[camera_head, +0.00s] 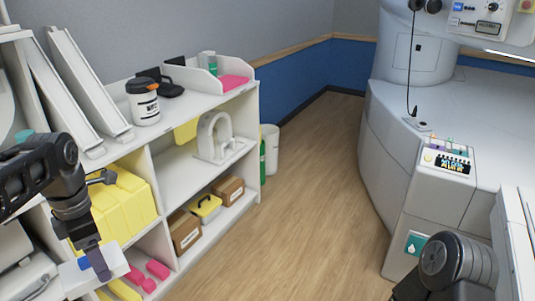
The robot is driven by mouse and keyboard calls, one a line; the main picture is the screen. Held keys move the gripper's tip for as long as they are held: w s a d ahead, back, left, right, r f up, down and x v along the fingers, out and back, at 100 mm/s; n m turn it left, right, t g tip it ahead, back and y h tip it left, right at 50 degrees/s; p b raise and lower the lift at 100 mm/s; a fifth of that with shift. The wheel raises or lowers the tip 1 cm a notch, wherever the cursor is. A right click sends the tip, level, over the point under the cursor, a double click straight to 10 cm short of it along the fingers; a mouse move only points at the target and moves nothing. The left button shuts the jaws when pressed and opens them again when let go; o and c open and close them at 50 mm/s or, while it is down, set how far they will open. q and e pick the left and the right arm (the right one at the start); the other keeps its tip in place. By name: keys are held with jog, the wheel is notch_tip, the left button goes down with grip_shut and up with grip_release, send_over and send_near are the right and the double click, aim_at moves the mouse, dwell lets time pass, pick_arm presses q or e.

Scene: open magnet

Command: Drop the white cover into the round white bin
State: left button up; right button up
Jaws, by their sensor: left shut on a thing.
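My left gripper (92,258) is at the lower left, in front of the shelf unit. It is shut on the white cover (118,262), a pale flat piece that shows on both sides of the fingers. The fingers hide part of it. The round white bin (271,150) stands on the floor beyond the far end of the shelf unit, partly hidden by the unit and a green bottle. The gripper is well apart from the bin. Of my right arm only a dark link shows at the lower right; its gripper is out of view.
The white shelf unit (208,182) holds yellow bags (122,205), brown boxes (185,230), a white head-coil-like frame (215,140) and a white tub (143,103). A green cylinder (262,162) stands by the bin. The wooden floor (310,200) is clear up to the large white machine (410,130).

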pick_arm(q)
jog(key=shift+w+d+f+m, duration=0.2)
jog(key=shift+w+d+m, duration=0.1)
jog(key=shift+m, duration=0.2)
jog(key=w+d+f+m, duration=0.4)
jog(key=d+m, duration=0.3)
jog(key=m, duration=0.5)
jog(key=w+d+f+m, duration=0.4)
jog(key=d+m, duration=0.3)
jog(key=m, duration=0.6)
jog(key=shift+w+d+f, duration=0.25)
jog(key=shift+d+f, duration=0.05)
jog(key=shift+f, duration=0.05)
jog(key=shift+w, duration=0.1)
